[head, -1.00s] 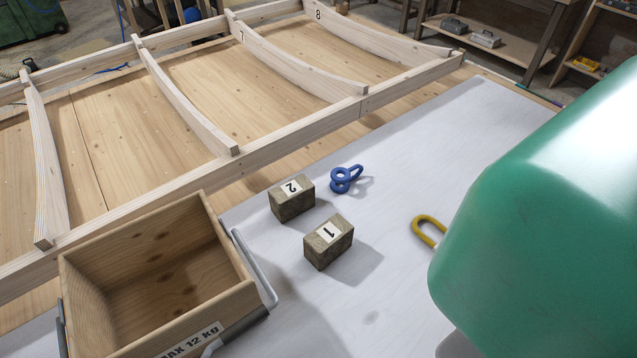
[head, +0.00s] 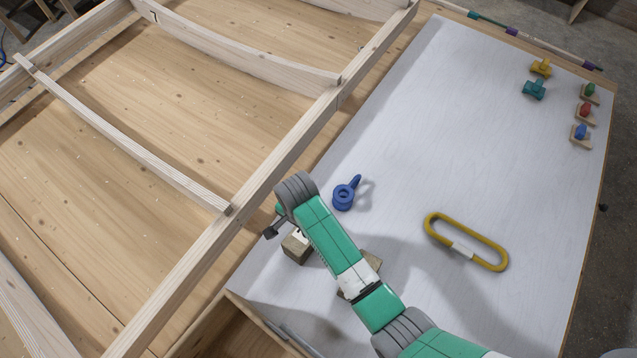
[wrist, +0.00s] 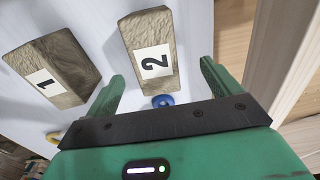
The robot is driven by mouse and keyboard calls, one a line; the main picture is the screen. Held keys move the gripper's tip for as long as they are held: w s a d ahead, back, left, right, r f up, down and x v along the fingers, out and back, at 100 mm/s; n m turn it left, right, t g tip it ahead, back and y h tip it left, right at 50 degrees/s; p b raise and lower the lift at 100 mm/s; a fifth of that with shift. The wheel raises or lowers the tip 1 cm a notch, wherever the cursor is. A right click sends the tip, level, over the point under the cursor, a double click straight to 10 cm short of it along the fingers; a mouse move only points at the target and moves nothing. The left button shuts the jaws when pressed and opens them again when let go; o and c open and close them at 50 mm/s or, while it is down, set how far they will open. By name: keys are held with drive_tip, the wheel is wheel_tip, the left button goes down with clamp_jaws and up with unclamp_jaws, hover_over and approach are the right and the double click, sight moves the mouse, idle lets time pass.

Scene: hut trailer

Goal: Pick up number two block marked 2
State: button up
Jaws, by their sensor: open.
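The number two block (wrist: 152,62) is a grey-brown wooden block with a white label marked 2. In the wrist view it shows between the fingers of my open gripper (wrist: 162,72), with clear space on both sides. In the head view the block (head: 297,247) stands on the white table sheet, partly hidden by my arm. My gripper is mostly hidden in the head view. The similar block marked 1 (wrist: 52,70) lies left of the left finger in the wrist view. In the head view, block 1 (head: 372,260) is mostly behind my arm.
A blue ringed piece (head: 343,196) stands near block 2. A yellow loop (head: 465,242) lies to the right. A wooden frame (head: 265,195) runs along the left, and a wooden box (head: 215,325) is below. Small coloured pieces (head: 534,89) sit far right; the sheet's upper middle is clear.

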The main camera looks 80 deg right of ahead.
drive_tip(key=shift+s+d+f+m, duration=0.1)
drive_tip(key=shift+s+f+m, duration=0.2)
drive_tip(key=shift+s, duration=0.25)
drive_tip(key=shift+f+b, duration=0.35)
drive_tip(key=shift+f, duration=0.6)
drive_tip(key=f, duration=0.3)
drive_tip(key=f+b, duration=0.1)
drive_tip(key=f, duration=0.2)
drive_tip(key=shift+w+a, duration=0.15)
drive_tip(key=shift+a, duration=0.05)
drive_tip(key=shift+r, duration=0.2)
clamp_jaws()
